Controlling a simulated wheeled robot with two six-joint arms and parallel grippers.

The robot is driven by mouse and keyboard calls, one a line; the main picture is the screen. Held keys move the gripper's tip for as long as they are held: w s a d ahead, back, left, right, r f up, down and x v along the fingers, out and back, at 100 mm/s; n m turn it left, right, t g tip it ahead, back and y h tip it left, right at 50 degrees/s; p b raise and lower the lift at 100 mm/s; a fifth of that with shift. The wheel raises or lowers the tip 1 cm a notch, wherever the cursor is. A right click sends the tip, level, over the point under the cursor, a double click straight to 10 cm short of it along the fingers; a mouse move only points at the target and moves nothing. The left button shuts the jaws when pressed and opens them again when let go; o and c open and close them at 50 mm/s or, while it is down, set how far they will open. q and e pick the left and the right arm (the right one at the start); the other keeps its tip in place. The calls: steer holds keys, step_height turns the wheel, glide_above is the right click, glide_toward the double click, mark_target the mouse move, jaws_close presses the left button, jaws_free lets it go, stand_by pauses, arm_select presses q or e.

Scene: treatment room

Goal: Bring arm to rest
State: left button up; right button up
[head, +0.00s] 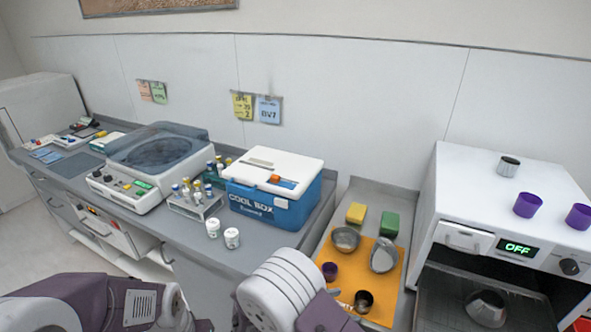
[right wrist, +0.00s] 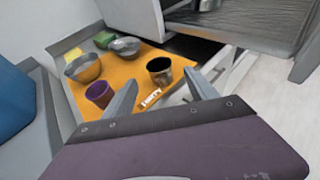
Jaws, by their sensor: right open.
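In the right wrist view my right gripper (right wrist: 163,88) is open, its two grey fingers spread apart with nothing between them. It points towards the orange mat (right wrist: 128,72), and a dark metal cup (right wrist: 160,70) shows beyond the gap between the fingers. In the head view my right arm (head: 290,290), white and purple, reaches in at the bottom middle; its fingers are hard to make out there. My left arm (head: 100,300) lies across the bottom left of the head view, and its gripper is not visible.
The mat also holds a purple cup (right wrist: 98,94), metal bowls (head: 346,238) (head: 384,258), and yellow (head: 356,213) and green (head: 390,224) sponges. A blue cool box (head: 270,205) stands left. A white oven (head: 462,215) reading OFF stands right, with cups on top.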

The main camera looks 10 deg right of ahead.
steer(key=s+d+r+m+g+y, duration=0.1)
steer(key=s+d+r+m+g, duration=0.1)
steer(key=d+r+m+g, duration=0.3)
steer(key=s+d+r+m+g+y, duration=0.1)
steer(key=s+d+m, duration=0.15)
steer(key=d, duration=0.35)
steer(key=s+f+m+g+y, duration=0.2)
steer(key=s+m+y, duration=0.4)
steer(key=s+m, duration=0.1)
steer(key=w+a+f+m+t+y, duration=0.3)
steer(key=a+m+t+y, duration=0.1)
steer(key=a+m, duration=0.4)
steer(key=shift+a+y, duration=0.5)
steer(key=shift+y, duration=0.2)
steer(key=shift+o, duration=0.2)
steer(key=shift+w+d, duration=0.1)
steer(key=shift+d, duration=0.05)
steer(key=shift+t, duration=0.3)
